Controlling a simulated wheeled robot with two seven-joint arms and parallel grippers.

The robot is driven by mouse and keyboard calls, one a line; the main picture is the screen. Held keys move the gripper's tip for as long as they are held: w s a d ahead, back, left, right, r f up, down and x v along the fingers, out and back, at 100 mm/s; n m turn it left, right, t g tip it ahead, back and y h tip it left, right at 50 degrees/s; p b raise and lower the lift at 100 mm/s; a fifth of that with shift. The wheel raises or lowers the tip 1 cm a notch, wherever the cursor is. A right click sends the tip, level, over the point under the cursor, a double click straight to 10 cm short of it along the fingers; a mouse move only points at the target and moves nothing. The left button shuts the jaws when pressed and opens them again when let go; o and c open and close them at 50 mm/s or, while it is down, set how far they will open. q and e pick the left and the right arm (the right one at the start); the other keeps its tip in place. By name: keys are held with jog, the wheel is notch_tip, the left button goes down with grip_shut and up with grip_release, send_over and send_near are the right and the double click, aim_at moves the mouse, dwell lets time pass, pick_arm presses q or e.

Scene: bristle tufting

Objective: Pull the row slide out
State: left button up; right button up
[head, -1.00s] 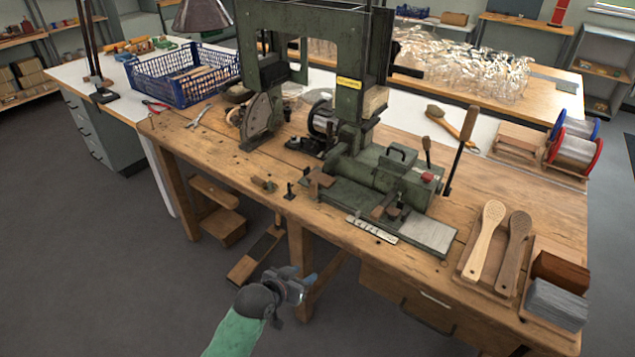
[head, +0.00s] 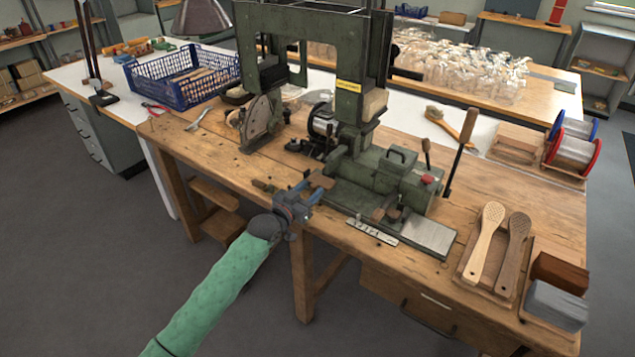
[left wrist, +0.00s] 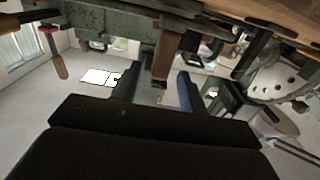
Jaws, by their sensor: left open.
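The green tufting machine (head: 385,178) stands on the wooden bench. A brown wooden grip (head: 321,180) sits at the left end of its low base, and I take this to be the row slide's handle. My left gripper (head: 308,193) is open at the bench's front edge, right by this grip. In the left wrist view a brown wooden piece (left wrist: 164,58) shows beyond and between the two spread fingers (left wrist: 157,92). They are not closed on it, and whether they touch it I cannot tell. The slide body is partly hidden by the gripper. My right gripper is not in view.
A steel scale strip (head: 372,232) lies along the base's front. Two wooden brush bodies rest on a tray (head: 470,268) at the right. A blue crate (head: 180,75) stands at the back left. A small dark post stands near the grip. The floor before the bench is clear.

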pick_arm(q)
jog(key=x, duration=0.2)
jog(key=shift+w+d, duration=0.15)
jog(key=shift+w, duration=0.1)
jog(key=shift+w+d+p, duration=0.25)
jog(key=shift+w+p, duration=0.05)
jog(key=shift+w, duration=0.05)
jog(key=shift+w+d, duration=0.3)
jog(key=shift+w, duration=0.05)
jog(key=c, duration=0.9)
grip_shut()
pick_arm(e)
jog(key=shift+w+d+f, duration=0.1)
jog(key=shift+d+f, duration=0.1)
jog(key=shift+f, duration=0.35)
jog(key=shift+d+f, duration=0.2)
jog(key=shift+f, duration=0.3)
